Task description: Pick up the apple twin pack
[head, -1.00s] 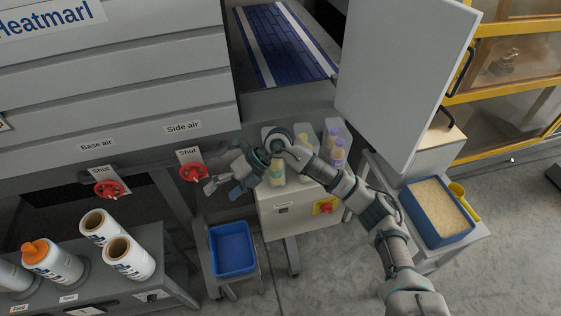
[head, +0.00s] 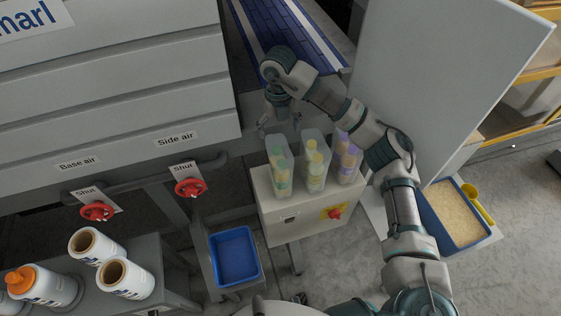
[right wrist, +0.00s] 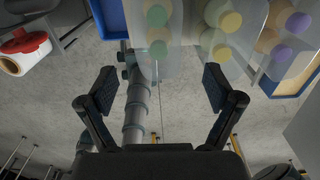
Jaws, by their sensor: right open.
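Three clear twin packs stand in a row on a light grey cabinet (head: 283,212). The left pack (head: 280,170) has green caps and looks like the apple one; its label is too small to read. The middle pack (head: 314,165) has yellow caps and the right pack (head: 347,160) purple ones. My right gripper (head: 277,122) is open and empty, just behind and above the green-capped pack. In the right wrist view, the green caps (right wrist: 157,30) show beyond the open fingers (right wrist: 155,92), apart from them. My left gripper is not in view.
A large grey door panel (head: 440,70) stands right of my right arm. A blue conveyor (head: 285,25) lies behind. Red valve handles (head: 191,187) are at the left, a blue bin (head: 235,255) below. A tray of pale granules (head: 452,212) is at the right.

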